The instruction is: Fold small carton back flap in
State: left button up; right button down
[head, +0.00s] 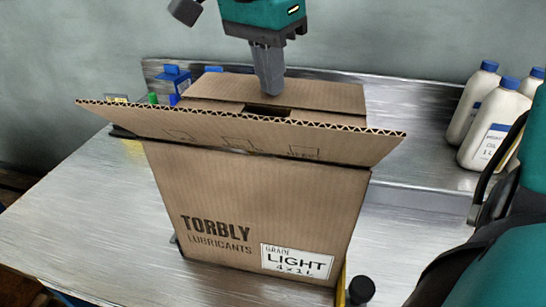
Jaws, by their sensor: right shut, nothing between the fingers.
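The brown small carton (260,205) stands upright on the metal table, with "TORBLY LUBRICANTS" on its front. Its front flap (225,128) sticks up and out toward me as a wide panel. Its back flap (330,96) shows behind that, slanted low across the top, with a dark gap (268,111) between the flaps. My right gripper (270,92) comes down from above with its fingers together and empty. Its tips are at the back flap; exact contact cannot be told. The side flaps are mostly hidden. My left gripper does not show.
Several white bottles with blue caps (485,140) stand on the right. Blue items (176,78) and a green cap are behind the carton at left. A black round object (361,290) is by the carton's front right corner. The table at left (85,215) is clear.

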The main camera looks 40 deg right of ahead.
jog(key=shift+r+p, duration=0.55)
jog(key=shift+r, duration=0.1)
pick_arm(q)
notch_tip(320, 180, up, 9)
jog(key=p, duration=0.8)
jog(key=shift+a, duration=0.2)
pick_arm(e)
notch_tip(320, 180, up, 10)
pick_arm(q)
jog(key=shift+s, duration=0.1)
pick_arm(e)
jog(key=shift+f, duration=0.15)
